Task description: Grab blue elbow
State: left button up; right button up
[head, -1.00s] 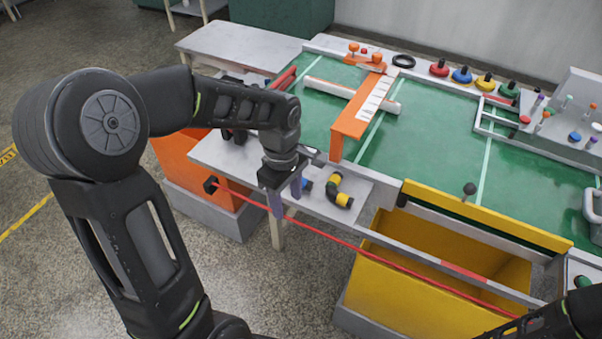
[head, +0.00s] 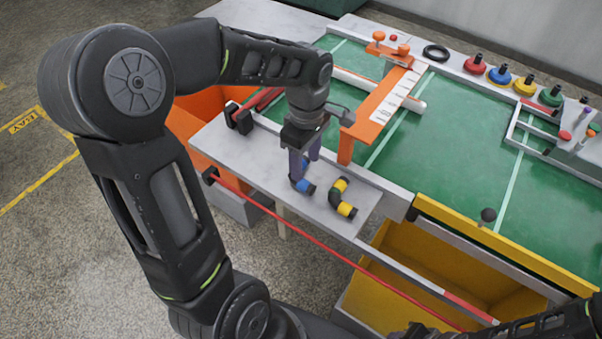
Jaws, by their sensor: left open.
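The blue elbow (head: 306,188), dark with blue bands, lies on the grey side shelf (head: 243,155). My left gripper (head: 304,169) points down right over it, with its two purple-grey fingers apart. The near finger hides part of the elbow; I cannot tell whether the fingers touch it or stand on both sides of it. A similar elbow with yellow bands (head: 343,199) lies just to the right on the same shelf. Of my right arm, only a dark part shows at the bottom right; its gripper is out of view.
A red hose (head: 290,237) runs along the shelf's front. A yellow bin (head: 400,285) stands below the green table (head: 440,140) at the right. An orange bracket (head: 380,110) rises behind the shelf. The shelf's left part is mostly clear.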

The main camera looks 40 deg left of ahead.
aim_at(304, 182)
pick_arm(q)
jog(key=shift+f, duration=1.05)
notch_tip(304, 182, down, 5)
jog(key=shift+s+f, duration=0.1)
jog(key=shift+c, duration=0.2)
grip_shut()
dwell(0.3)
